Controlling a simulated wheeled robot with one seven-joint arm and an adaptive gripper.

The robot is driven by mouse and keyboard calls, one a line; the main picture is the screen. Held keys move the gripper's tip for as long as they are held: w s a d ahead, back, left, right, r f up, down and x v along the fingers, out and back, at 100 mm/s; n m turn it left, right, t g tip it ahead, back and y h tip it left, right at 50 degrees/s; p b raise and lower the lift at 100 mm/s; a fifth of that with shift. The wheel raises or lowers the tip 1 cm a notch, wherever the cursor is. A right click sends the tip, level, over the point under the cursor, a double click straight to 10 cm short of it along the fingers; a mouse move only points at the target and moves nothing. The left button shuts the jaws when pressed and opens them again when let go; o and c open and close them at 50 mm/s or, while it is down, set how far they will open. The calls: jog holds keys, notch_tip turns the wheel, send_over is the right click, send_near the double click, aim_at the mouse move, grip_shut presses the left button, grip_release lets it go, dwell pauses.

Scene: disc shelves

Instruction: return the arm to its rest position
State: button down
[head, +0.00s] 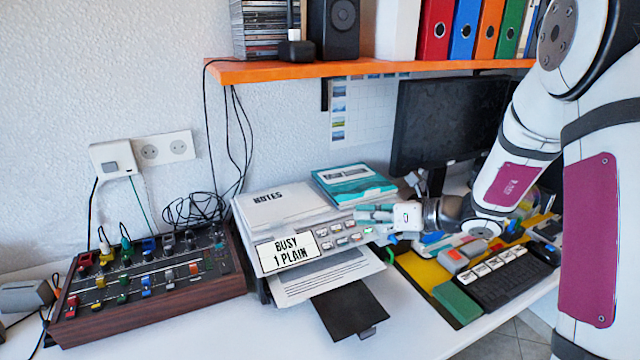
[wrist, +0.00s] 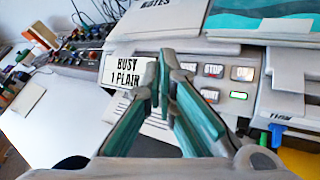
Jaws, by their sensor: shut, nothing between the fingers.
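My gripper (head: 372,213) reaches in from the right in the head view, with its fingers in front of the printer's button panel. In the wrist view my gripper (wrist: 158,88) shows its two teal fingers with their tips together and nothing between them. The white printer (head: 315,245) stands on the desk, with a display reading "BUSY 1 PLAIN" (head: 289,251). The display also shows in the wrist view (wrist: 127,71). A green light (wrist: 239,96) glows on the panel. I cannot tell whether the fingertips touch the panel.
A mixer box (head: 150,280) with coloured knobs stands left of the printer. An orange shelf (head: 330,69) with binders and a speaker hangs above. A monitor (head: 445,120), keyboard (head: 505,280) and yellow mat with small items lie to the right.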

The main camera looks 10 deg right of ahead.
jog(key=s+a+r+n+g+h+p, duration=0.1)
jog(key=s+a+r+n+g, duration=0.15)
jog(key=s+r+n, duration=0.35)
jog(key=s+a+r+n+g+p, duration=0.25)
jog(key=s+n, duration=0.25)
jog(key=s, duration=0.3)
jog(key=s+a+r+n+g+h+p, duration=0.1)
jog(key=s+a+r+n+g, duration=0.15)
jog(key=s+r+n, duration=0.35)
jog(key=s+d+r+n+t+h+p, duration=0.1)
jog(key=s+d+n+h, duration=0.3)
jog(key=s, duration=0.5)
jog(key=s+d+r+n+t+h+p, duration=0.1)
jog(key=s+d+r+n+h+p, duration=0.2)
jog(key=s+n, duration=0.6)
jog(key=shift+s+d+r+t+h, duration=0.4)
jog(key=shift+d+r+h, duration=0.25)
jog(key=shift+d, duration=0.4)
